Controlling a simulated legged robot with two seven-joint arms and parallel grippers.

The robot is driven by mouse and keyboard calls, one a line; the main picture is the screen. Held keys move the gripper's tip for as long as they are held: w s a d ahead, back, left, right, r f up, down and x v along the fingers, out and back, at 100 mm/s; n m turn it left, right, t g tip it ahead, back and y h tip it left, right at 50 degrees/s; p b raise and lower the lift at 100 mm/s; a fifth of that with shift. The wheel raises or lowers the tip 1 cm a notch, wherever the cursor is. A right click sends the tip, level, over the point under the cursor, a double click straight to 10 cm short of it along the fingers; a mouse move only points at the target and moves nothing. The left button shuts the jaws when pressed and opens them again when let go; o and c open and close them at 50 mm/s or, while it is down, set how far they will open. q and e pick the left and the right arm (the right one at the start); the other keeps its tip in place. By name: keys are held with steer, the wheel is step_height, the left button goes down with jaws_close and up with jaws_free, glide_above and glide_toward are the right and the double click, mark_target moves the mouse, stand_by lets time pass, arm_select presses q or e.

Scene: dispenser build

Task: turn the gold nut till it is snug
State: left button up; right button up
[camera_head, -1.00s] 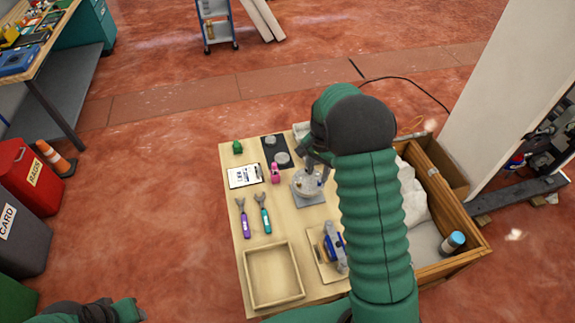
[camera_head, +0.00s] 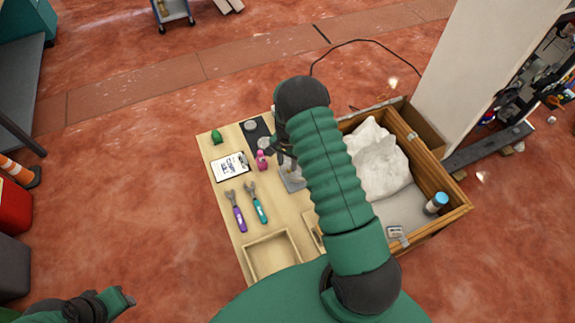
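The pale round fixture (camera_head: 286,167) on its square grey plate (camera_head: 293,183) stands on the wooden work board, mostly hidden by my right arm. I cannot make out the gold nut on it. My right gripper (camera_head: 280,150) is at the top of the fixture, seen from behind and partly covered by its own arm; its fingers are too small and dark to tell open from shut. My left gripper (camera_head: 126,298) is low at the left, away from the board, and its finger gap is not clear.
A purple wrench (camera_head: 237,213), a teal wrench (camera_head: 257,204), a clipboard (camera_head: 230,167), a pink bottle (camera_head: 262,160) and a green item (camera_head: 216,137) lie left of the fixture. An empty wooden tray (camera_head: 249,259) is in front. A wooden crate (camera_head: 456,212) with white bags stands right.

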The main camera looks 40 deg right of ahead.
mark_target(289, 171)
step_height(289, 171, down, 2)
steer(key=shift+s+a+f, duration=0.1)
steer(key=shift+s+a, duration=0.05)
steer(key=shift+s+f, duration=0.2)
steer(key=shift+s, duration=0.1)
steer(key=shift+w+d+f, duration=0.15)
steer(key=shift+d, duration=0.05)
steer(key=shift+c, duration=1.3)
jaws_close()
